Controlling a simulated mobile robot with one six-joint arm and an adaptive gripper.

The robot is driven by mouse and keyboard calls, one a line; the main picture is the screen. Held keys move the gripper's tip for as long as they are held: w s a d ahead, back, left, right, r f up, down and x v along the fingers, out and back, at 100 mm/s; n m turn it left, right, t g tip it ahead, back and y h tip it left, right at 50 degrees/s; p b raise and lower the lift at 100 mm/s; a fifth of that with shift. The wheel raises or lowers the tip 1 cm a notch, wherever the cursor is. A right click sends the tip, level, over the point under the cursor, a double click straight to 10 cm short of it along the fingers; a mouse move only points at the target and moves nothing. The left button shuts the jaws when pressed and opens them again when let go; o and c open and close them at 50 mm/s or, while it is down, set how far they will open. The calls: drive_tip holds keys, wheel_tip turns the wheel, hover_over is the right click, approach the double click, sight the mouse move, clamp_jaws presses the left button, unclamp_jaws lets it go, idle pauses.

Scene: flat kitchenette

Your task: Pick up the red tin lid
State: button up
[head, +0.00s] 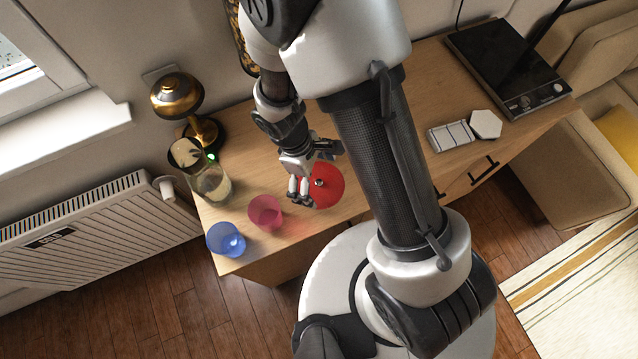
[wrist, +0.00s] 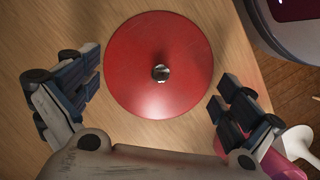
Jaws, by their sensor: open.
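The red tin lid (head: 328,184) is a round red disc with a small metal knob in its middle. It lies on the wooden counter (head: 238,163), partly covered by my gripper in the head view. In the wrist view the whole lid (wrist: 150,95) shows, with its knob near the picture's centre. My gripper (head: 301,193) is open and empty, above the lid's left side in the head view. In the wrist view my gripper's fingers (wrist: 160,98) stand on the left and right of the lid, apart from it.
A pink cup (head: 265,212) and a blue cup (head: 226,239) stand left of the lid near the counter's edge. A glass vessel (head: 210,180) and a brass lamp (head: 178,98) stand behind them. A black hob (head: 508,68) is at the far right.

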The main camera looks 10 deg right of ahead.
drive_tip(key=shift+r, duration=0.1)
drive_tip(key=shift+c, duration=0.4)
drive_tip(key=c, duration=1)
drive_tip(key=shift+s, duration=0.15)
drive_tip(key=c, duration=0.8)
drive_tip(key=shift+c, duration=0.2)
